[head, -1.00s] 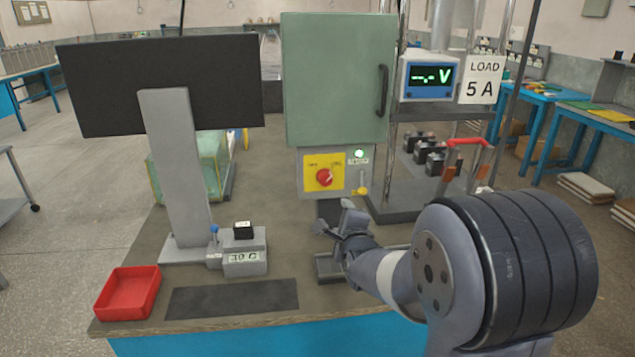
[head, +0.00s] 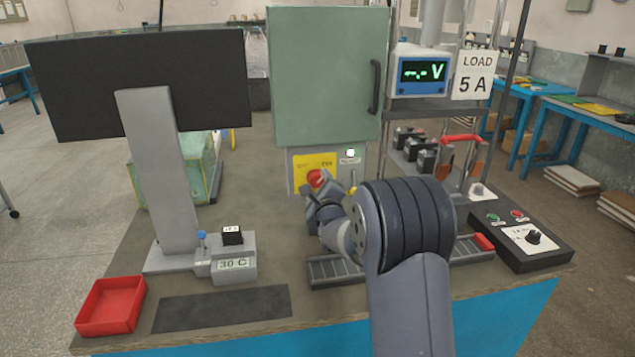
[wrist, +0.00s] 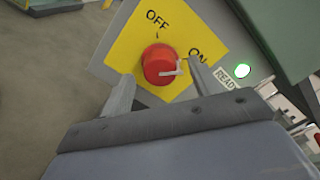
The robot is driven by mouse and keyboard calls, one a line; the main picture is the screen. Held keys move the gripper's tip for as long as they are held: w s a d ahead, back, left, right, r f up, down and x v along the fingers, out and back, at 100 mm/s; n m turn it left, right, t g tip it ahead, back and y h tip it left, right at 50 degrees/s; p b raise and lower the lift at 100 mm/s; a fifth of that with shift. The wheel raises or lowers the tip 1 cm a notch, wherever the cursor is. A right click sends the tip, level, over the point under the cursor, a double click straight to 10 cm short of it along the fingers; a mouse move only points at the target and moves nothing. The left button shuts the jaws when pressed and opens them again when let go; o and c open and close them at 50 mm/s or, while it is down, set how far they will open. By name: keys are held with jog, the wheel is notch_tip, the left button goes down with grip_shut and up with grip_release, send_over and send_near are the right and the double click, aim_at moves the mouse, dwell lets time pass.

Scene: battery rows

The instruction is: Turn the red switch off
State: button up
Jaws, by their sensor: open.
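The red switch (wrist: 158,64) is a round knob on a yellow plate (wrist: 130,45) marked OFF and ON. In the wrist view its white pointer is turned toward the ON side. In the head view the red switch (head: 315,178) sits on the grey box under the green cabinet, partly hidden by my gripper. My gripper (wrist: 161,72) is open in front of the switch, one finger left and one right of the knob in the picture. I cannot tell whether the fingers touch it.
A green-white READY lamp (head: 350,153) is lit beside the plate, with a yellow-tipped lever (head: 352,190) below it. The green cabinet (head: 325,75) stands above. A voltmeter (head: 423,72) and a black control box (head: 520,240) are at the right. A red tray (head: 110,306) is front left.

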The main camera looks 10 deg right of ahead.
jog(key=shift+w, duration=0.8)
jog(key=c, duration=1)
